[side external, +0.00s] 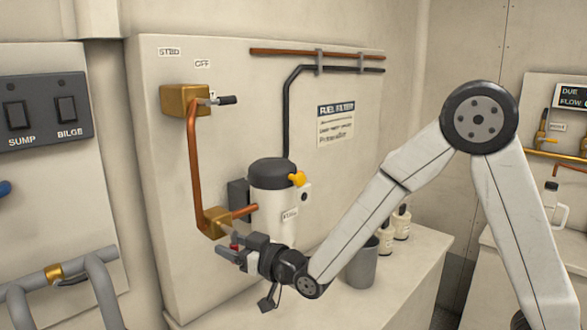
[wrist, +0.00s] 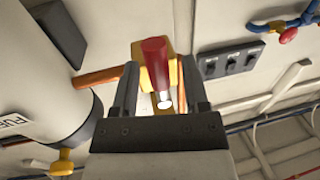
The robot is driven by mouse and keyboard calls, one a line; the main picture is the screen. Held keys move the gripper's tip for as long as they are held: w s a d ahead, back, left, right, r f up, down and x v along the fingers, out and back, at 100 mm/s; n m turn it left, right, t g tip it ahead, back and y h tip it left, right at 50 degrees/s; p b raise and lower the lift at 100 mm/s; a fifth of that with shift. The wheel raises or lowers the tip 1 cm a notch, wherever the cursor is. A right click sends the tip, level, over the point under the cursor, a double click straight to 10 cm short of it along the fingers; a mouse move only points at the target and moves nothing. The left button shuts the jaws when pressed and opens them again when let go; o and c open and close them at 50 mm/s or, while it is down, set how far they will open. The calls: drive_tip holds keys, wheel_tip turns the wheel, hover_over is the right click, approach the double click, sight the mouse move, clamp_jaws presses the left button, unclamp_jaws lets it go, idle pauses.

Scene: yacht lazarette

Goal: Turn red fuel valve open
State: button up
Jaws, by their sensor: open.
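The red valve handle (wrist: 155,62) stands between the two fingers of my gripper (wrist: 160,75) in the wrist view, with a gap at each side. Behind it is the yellow-brass valve body (wrist: 138,50). In the side view the brass valve body (side external: 216,221) sits at the lower end of a copper pipe on the panel. My gripper (side external: 235,246) is open just below and right of it.
A white fuel filter with a black cap (side external: 272,172) stands close right of the valve. A brass valve with a black lever (side external: 185,100) is higher up, under an OFF label. A grey cup (side external: 363,265) and white bottles (side external: 400,221) stand on the ledge. Switches (side external: 42,112) are at left.

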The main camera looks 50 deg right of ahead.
clamp_jaws()
idle(1.4)
